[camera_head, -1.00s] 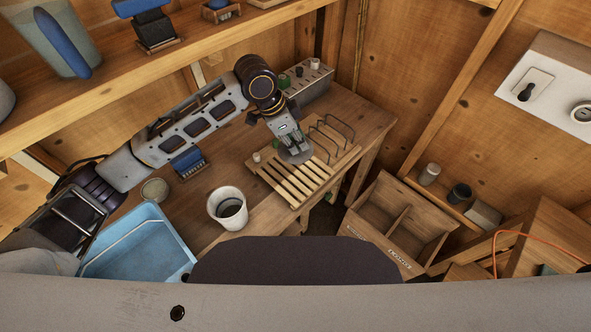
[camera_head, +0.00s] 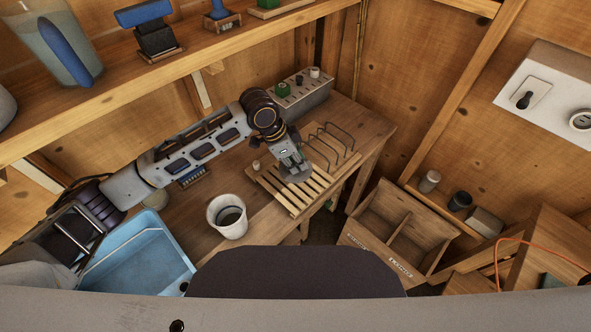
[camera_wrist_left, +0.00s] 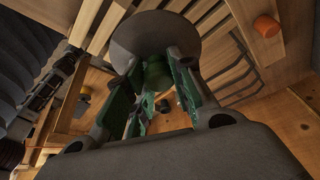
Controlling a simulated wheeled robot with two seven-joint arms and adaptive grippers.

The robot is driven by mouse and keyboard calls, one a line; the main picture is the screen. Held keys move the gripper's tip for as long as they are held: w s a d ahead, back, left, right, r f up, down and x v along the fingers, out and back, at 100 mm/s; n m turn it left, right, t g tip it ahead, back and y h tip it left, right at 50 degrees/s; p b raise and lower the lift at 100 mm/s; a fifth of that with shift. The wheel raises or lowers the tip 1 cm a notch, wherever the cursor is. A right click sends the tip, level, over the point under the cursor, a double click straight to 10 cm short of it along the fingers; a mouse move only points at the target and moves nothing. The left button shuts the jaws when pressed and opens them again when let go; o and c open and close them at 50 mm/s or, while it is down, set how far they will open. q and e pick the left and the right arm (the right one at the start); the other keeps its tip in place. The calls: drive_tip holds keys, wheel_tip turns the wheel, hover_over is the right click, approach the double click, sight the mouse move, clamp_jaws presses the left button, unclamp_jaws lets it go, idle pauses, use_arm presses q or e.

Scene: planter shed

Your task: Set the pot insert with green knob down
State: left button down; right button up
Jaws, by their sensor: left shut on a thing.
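My left gripper (camera_head: 291,163) is over the slatted wooden rack (camera_head: 268,180) on the bench. It is shut on the green knob (camera_wrist_left: 158,75) of the pot insert, seen between the fingers in the left wrist view. The insert's round grey disc (camera_wrist_left: 150,35) lies beyond the fingertips. In the head view the disc (camera_head: 297,177) shows dark grey just under the gripper, over the slats. I cannot tell whether it touches them. The knob is hidden by the fingers in the head view. My right gripper is not in view.
Wire hoops (camera_head: 328,145) stand right behind the gripper. A small pale peg (camera_head: 256,166) is at the rack's left. A white pot (camera_head: 228,217) and a blue tray (camera_head: 140,262) stand to the left. A grey block (camera_head: 302,92) with knobs is at the back.

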use_arm(q)
drive_tip(key=shift+f, duration=2.3)
drive_tip(key=c, duration=1.2)
unclamp_jaws()
drive_tip(key=shift+f, duration=0.1)
drive_tip(key=v, duration=1.2)
